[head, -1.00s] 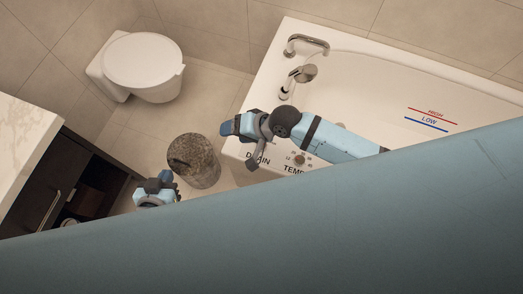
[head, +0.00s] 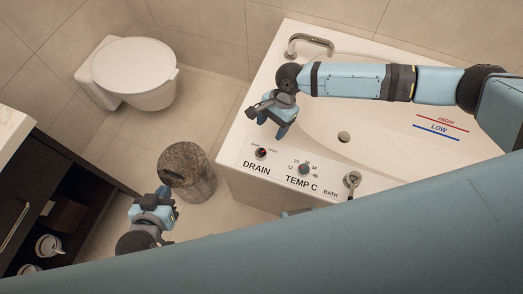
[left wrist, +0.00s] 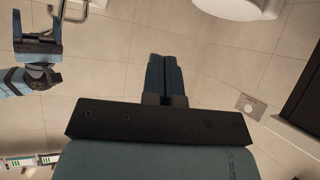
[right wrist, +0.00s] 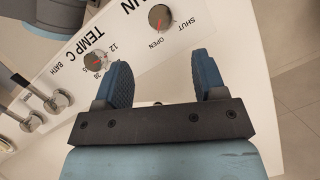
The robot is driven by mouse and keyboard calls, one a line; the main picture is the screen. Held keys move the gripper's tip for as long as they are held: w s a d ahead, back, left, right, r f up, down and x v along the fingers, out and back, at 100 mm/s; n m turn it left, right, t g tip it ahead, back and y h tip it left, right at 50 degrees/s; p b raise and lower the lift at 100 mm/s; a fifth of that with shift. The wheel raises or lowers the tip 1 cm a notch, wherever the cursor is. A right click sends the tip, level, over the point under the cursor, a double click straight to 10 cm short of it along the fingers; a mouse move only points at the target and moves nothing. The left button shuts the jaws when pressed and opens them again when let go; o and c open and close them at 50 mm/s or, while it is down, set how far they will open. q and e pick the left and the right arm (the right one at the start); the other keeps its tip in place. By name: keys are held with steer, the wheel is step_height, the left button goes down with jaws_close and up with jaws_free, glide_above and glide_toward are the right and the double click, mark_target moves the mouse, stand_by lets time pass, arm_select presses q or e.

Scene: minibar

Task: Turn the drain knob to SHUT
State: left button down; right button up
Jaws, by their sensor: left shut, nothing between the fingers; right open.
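The drain knob (head: 261,153) is a small round dial above the DRAIN lettering on the white tub-edge panel (head: 238,160). In the right wrist view the drain knob (right wrist: 160,18) is grey with a red line, near the SHUT and OPEN labels; the line seems to lean toward OPEN. My right gripper (head: 277,115) is open and empty over the tub's corner, apart from the knob. Its spread blue fingers (right wrist: 163,82) show in the right wrist view. My left gripper (head: 153,200) is low at the left beside the bin, its fingers (left wrist: 165,75) shut and empty.
The temperature knob (head: 304,169) and a bath handle (head: 351,180) sit right of the drain knob. A tap (head: 308,42) is at the tub's far end. A stone-look bin (head: 187,172), toilet (head: 138,72) and dark cabinet (head: 60,190) stand left. Floor between bin and toilet is clear.

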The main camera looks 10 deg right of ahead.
mark_target(261, 152)
steer(key=b+x, duration=0.2)
steer(key=x, duration=0.8)
steer(key=shift+s+a+f, duration=0.15)
steer(key=shift+a+f, duration=0.1)
steer(key=shift+f, duration=0.35)
arm_select(q)
steer(key=shift+w+d+f, duration=0.15)
steer(key=shift+d+f, duration=0.05)
